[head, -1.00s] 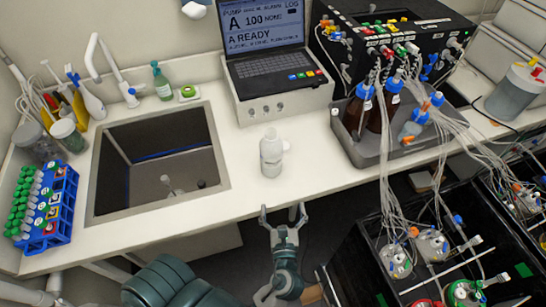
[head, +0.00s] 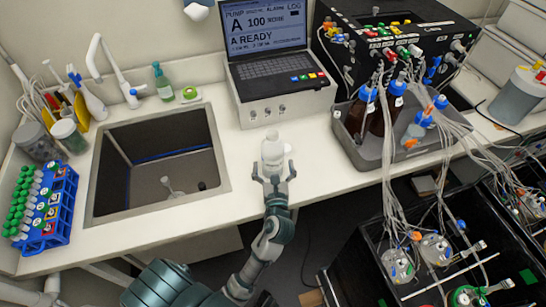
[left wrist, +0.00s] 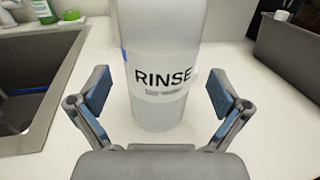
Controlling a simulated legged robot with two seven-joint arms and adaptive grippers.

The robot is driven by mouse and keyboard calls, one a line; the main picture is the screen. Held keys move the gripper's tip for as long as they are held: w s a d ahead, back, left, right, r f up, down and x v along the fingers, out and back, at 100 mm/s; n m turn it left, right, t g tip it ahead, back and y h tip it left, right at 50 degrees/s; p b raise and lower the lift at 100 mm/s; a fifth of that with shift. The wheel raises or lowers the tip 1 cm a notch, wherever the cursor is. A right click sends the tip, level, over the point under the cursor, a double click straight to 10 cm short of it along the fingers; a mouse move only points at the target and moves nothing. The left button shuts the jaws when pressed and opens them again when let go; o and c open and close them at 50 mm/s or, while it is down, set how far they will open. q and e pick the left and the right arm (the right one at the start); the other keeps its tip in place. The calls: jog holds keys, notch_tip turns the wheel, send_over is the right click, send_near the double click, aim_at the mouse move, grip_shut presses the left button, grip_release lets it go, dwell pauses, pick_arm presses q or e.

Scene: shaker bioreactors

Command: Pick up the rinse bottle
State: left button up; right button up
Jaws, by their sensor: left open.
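The rinse bottle (head: 272,152) is white and stands upright on the white counter, to the right of the sink. In the left wrist view the bottle (left wrist: 160,75) shows its RINSE label, centred ahead of my left gripper. My left gripper (head: 273,172) is open at the near side of the bottle. In the left wrist view the gripper's two blue-padded fingers (left wrist: 159,92) stand to the left and right of the bottle's lower part, with a gap on each side. My right gripper is not in view.
The sink (head: 160,160) lies left of the bottle. A pump unit with a screen (head: 285,108) stands behind it. A grey tray (head: 360,150) with brown bottles and tubing is to the right. A blue tube rack (head: 62,205) sits far left. Counter around the bottle is clear.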

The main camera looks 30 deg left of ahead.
pick_arm(q)
jog(key=x, duration=0.3)
jog(key=shift+s, duration=0.1)
jog(key=c, duration=1.3)
jog(key=shift+r, duration=0.15)
